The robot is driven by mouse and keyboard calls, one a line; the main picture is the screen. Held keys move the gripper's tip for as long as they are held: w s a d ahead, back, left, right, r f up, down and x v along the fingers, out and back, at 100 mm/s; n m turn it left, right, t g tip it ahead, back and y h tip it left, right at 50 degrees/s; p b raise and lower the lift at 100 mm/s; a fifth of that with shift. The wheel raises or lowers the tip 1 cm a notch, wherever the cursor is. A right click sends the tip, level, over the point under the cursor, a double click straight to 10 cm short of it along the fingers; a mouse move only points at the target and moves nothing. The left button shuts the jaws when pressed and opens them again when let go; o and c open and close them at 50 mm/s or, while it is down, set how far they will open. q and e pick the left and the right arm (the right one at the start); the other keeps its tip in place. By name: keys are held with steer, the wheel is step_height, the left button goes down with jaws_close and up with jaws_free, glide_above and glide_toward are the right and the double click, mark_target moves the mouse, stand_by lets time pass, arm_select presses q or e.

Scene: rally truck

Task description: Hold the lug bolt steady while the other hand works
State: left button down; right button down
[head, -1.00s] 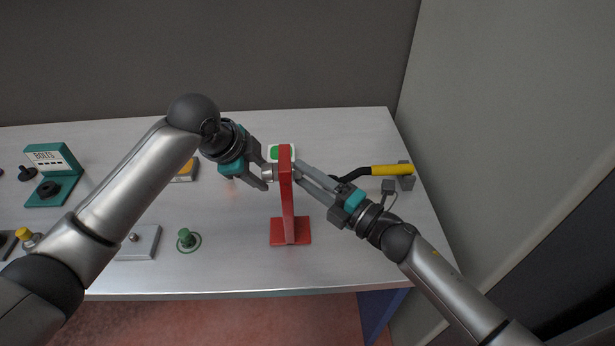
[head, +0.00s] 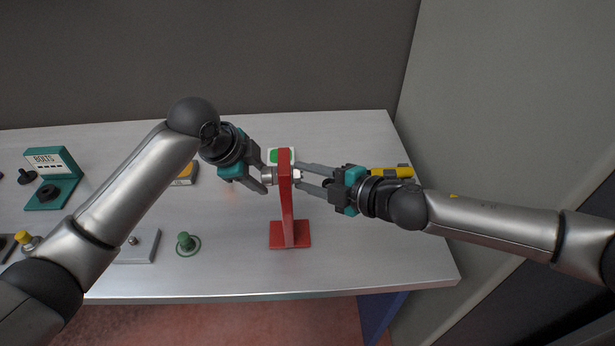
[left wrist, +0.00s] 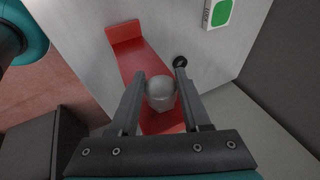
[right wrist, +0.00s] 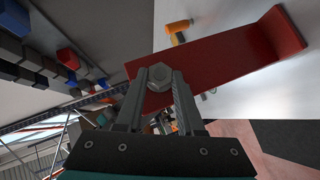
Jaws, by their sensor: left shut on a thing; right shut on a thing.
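A red upright plate (head: 286,205) on a flat foot stands on the table. A round grey end of the lug bolt (head: 267,176) sticks out of its left face; it also shows in the left wrist view (left wrist: 160,93). My left gripper (head: 266,178) is shut on this end, one finger on each side. On the plate's right face is a pale hex nut (head: 297,176), clearer in the right wrist view (right wrist: 158,88). My right gripper (head: 308,177) is shut on the nut, its fingers on either side. The shaft inside the plate is hidden.
A green button box (head: 274,156) stands just behind the plate. A yellow handle (head: 385,171) lies behind my right gripper, partly hidden. A teal BOLTS stand (head: 55,185), a green knob (head: 186,241) and a grey block (head: 140,247) are at left. Table front right is clear.

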steer(key=shift+s+a+r+g, duration=0.1)
steer(key=shift+a+r+g, duration=0.2)
steer(key=shift+g, duration=0.1)
stand_by(0.4)
steer(key=c, duration=0.8)
jaws_free()
steer(key=shift+o, duration=1.4)
steer(key=shift+d+f, duration=0.1)
steer(key=shift+f, duration=0.1)
steer(key=v, duration=1.2)
steer(key=shift+r, duration=0.15)
